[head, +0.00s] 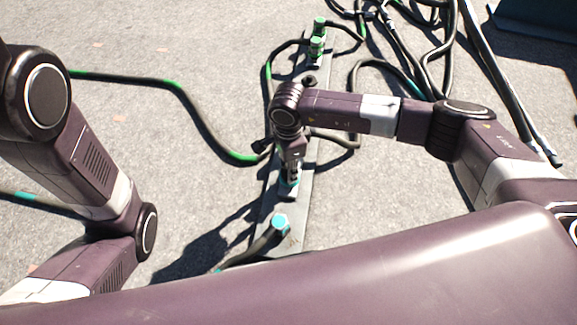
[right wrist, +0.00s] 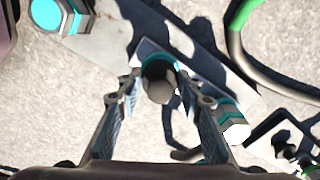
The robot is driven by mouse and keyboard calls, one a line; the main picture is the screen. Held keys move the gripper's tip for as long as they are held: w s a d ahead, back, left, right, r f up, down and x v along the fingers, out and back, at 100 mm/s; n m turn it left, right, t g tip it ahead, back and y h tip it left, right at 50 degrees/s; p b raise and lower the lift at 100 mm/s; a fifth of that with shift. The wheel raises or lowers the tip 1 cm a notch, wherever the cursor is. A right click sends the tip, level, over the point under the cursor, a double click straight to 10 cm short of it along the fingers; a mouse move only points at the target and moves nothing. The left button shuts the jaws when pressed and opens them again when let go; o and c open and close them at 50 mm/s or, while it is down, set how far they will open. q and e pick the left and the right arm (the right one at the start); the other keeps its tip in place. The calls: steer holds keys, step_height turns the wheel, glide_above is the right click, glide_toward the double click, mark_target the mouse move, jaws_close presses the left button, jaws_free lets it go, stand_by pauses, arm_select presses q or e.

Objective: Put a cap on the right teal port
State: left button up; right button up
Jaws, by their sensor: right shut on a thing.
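My right gripper (head: 291,178) points down over the grey base plate, at a teal port (head: 288,188) mostly hidden beneath it. In the right wrist view its two fingers (right wrist: 162,105) close around a dark grey cap (right wrist: 159,88) with a teal band (right wrist: 155,62) at its far end. I cannot tell whether the cap is seated on the port. Another teal-topped port (head: 281,222) stands nearer on the plate. The right wrist view also shows a teal-banded fitting (right wrist: 232,122) right of the fingers and another (right wrist: 62,15) at upper left. My left gripper is out of view.
The narrow base plate (head: 308,150) runs away from me. Two green fittings (head: 317,38) stand at its far end. A green-marked cable (head: 205,130) curves left, and more dark cables (head: 430,60) tangle at upper right. Bare concrete (head: 180,90) lies open at left.

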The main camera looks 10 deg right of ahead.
steer(key=shift+f+b, duration=0.3)
steer(key=o, duration=1.3)
steer(key=shift+c, duration=0.2)
steer(key=shift+r, duration=0.1)
